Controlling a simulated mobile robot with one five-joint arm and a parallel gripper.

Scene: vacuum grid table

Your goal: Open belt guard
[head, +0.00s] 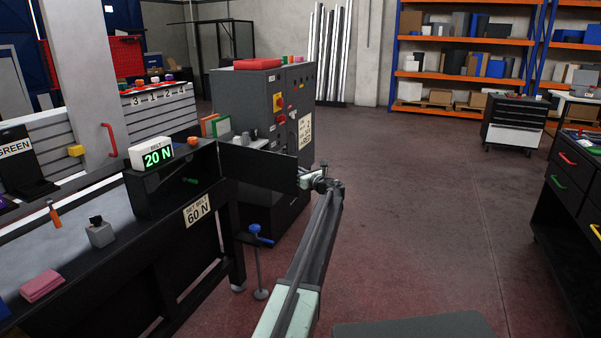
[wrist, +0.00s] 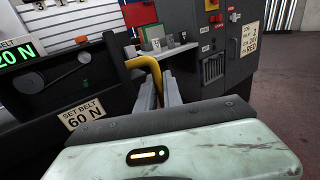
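The belt guard (head: 256,178) is a dark flat panel. In the head view it stands swung out to the right from the end of the bench's belt housing (head: 150,196). My gripper (head: 306,178) is at the panel's free right end. In the wrist view (wrist: 158,94) its two grey fingers stand on either side of a yellow bent handle (wrist: 152,67) and appear closed on it. A belt and round pulleys (wrist: 84,58) show uncovered in the housing. The handle's lower part is partly hidden by the fingers.
A display reads 20 N (head: 158,157), above a "SET BELT 60 N" plate (head: 197,210). A grey control cabinet (head: 245,110) stands close behind the guard. A blue-knobbed stand (head: 257,262) is beside the bench. Open floor (head: 430,210) lies to the right.

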